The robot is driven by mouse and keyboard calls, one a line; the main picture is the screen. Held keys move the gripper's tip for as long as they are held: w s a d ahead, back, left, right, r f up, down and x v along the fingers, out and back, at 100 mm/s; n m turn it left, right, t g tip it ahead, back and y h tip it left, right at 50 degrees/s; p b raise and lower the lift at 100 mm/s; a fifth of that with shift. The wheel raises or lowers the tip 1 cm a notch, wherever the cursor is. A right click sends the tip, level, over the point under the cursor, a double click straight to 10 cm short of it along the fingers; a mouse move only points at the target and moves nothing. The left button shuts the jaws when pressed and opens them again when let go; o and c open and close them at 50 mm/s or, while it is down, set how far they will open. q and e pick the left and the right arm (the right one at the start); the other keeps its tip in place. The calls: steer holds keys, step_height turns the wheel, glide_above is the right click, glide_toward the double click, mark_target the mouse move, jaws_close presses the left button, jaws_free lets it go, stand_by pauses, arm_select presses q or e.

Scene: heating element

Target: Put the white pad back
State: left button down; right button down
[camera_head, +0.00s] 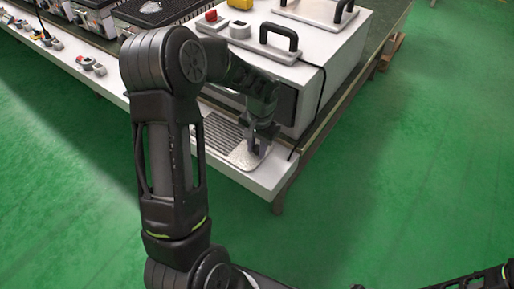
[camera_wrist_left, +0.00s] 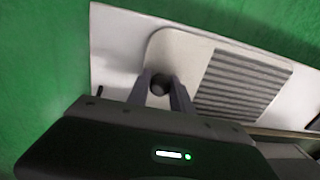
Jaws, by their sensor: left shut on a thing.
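The white pad (camera_head: 243,158) lies on the white ledge at the front of a white machine, at the near corner. In the left wrist view the pad (camera_wrist_left: 186,48) is a pale plate with rounded corners and a dark round knob (camera_wrist_left: 161,85). My left gripper (camera_head: 261,148) reaches down over the pad. Its two fingers (camera_wrist_left: 160,90) are shut on the knob, one on each side. A grey ribbed plate (camera_wrist_left: 243,86) is beside the pad; whether they touch or overlap is hard to tell. My right gripper is not seen, only part of that arm at the bottom right.
The white machine (camera_head: 340,60) with black handles stands just behind the ledge (camera_head: 268,183). A black cable hangs down its right side. More machines and small switches line the bench at upper left. Green floor is open in front and to the right.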

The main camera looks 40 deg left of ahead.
arm_select(q)
steer(key=shift+f, duration=0.1)
steer(key=c, duration=1.1)
jaws_free()
steer(key=shift+c, duration=0.2)
steer(key=shift+r, duration=0.2)
step_height(320, 180, up, 12)
steer(key=p, duration=0.1)
steer(key=shift+d, duration=0.45)
steer(key=shift+w, duration=0.1)
